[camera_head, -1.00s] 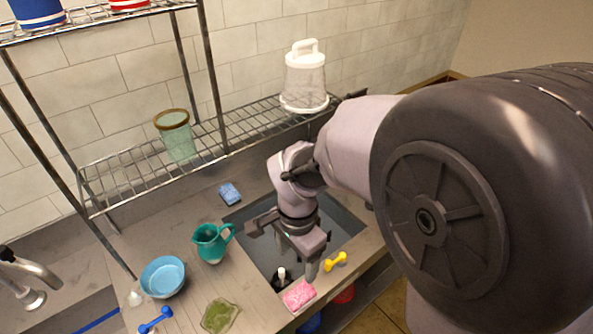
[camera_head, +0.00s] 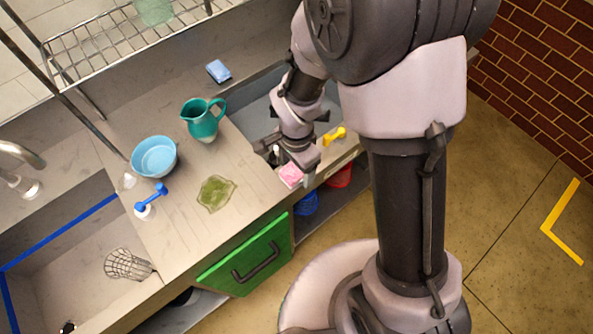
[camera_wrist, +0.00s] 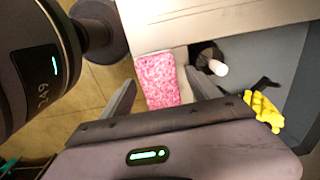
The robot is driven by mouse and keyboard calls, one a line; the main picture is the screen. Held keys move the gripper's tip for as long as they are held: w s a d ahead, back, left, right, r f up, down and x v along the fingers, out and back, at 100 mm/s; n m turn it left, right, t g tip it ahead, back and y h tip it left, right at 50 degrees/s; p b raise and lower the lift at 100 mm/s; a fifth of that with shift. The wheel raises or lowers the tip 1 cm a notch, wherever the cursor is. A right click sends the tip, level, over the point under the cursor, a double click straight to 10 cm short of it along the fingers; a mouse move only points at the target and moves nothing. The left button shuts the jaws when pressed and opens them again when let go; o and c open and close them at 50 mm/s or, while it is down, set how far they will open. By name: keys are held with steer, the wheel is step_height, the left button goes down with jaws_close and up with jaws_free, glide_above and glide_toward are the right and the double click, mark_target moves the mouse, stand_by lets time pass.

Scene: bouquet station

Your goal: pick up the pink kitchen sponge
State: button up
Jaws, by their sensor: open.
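The pink kitchen sponge (camera_head: 290,177) lies on the counter's front edge, beside the dark sink, partly hidden by my gripper in the head view. In the wrist view the sponge (camera_wrist: 158,80) lies between my two fingers, its lower end hidden behind the gripper body. My gripper (camera_head: 293,165) is open, with one finger on each side of the sponge in the picture. In the wrist view my gripper (camera_wrist: 165,92) shows clear gaps beside the sponge. I cannot tell how high the fingertips are above it.
Bins show under the counter, one red (camera_head: 340,176).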

jaws_close()
steer(key=shift+r, duration=0.45)
steer(key=r+p, duration=0.2)
steer(key=r, duration=0.1)
steer(key=shift+s+d+r, duration=0.1)
steer(key=shift+s+d, duration=0.05)
steer(key=shift+d, duration=0.05)
steer(key=s+d+r+b, duration=0.1)
steer(key=s+d+b, duration=0.6)
steer(key=d, duration=0.5)
steer(key=s, duration=0.2)
steer(key=shift+s+b, duration=0.3)
steer(key=shift+b, duration=0.05)
